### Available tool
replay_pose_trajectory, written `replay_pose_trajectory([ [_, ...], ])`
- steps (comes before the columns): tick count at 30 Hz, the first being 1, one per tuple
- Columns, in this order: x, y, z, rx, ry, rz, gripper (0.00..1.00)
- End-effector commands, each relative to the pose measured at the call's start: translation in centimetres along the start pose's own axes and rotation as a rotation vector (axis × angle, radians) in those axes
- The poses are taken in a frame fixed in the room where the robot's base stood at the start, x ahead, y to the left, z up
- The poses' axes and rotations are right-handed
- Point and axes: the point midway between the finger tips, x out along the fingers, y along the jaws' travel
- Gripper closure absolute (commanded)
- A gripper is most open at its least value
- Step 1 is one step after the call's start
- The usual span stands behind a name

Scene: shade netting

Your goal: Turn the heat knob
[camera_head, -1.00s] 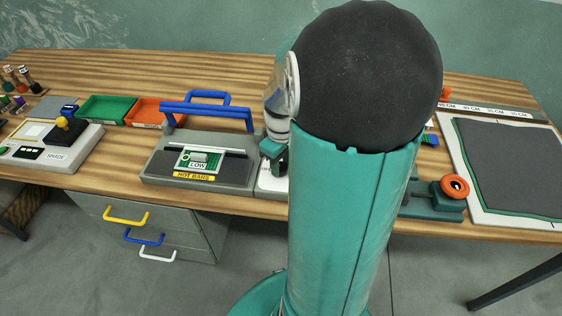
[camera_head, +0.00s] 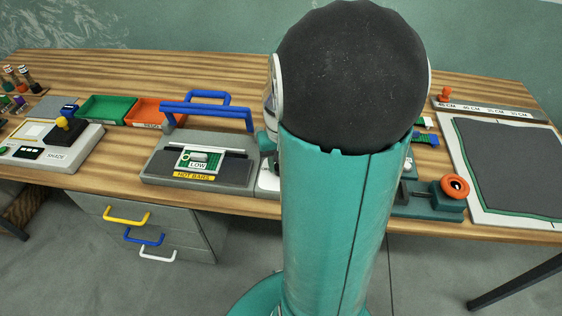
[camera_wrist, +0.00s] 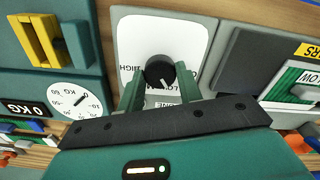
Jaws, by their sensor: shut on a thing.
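The heat knob (camera_wrist: 160,72) is a round black dial with a pale pointer mark on a white panel (camera_wrist: 146,35). Upside-down lettering, including HIGH at the left, is printed around it. My gripper (camera_wrist: 161,88) has one teal finger on each side of the knob and is shut on it in the wrist view. The pointer mark faces toward the lower side of that view. In the head view, only a white edge of the knob's panel (camera_head: 267,183) shows; my arm hides the knob and the gripper.
A grey sealer with a blue handle (camera_head: 207,112) and a HOT BARS label (camera_head: 194,176) stands left of the panel. A teal scale with a 0 KG display (camera_wrist: 26,109) is on the other side. An orange knob (camera_head: 455,187) and a dark mat (camera_head: 510,165) lie to the right.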

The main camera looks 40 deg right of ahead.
Motion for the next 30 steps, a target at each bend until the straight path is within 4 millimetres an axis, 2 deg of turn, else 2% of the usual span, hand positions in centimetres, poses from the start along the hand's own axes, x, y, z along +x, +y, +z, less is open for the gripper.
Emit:
replay_pose_trajectory([
  [9,-0.06,-0.07,-0.2,0.137,0.006,-0.001,0.88],
  [25,-0.08,-0.05,-0.24,0.164,0.008,-0.001,0.88],
  [26,-0.09,-0.04,-0.24,0.164,0.008,-0.001,0.61],
  [28,-0.08,-0.04,-0.21,0.164,0.007,-0.001,0.47],
  [29,-0.07,-0.04,-0.19,0.164,0.006,-0.001,0.43],
  [30,-0.06,-0.03,-0.18,0.164,0.006,-0.001,0.43],
])
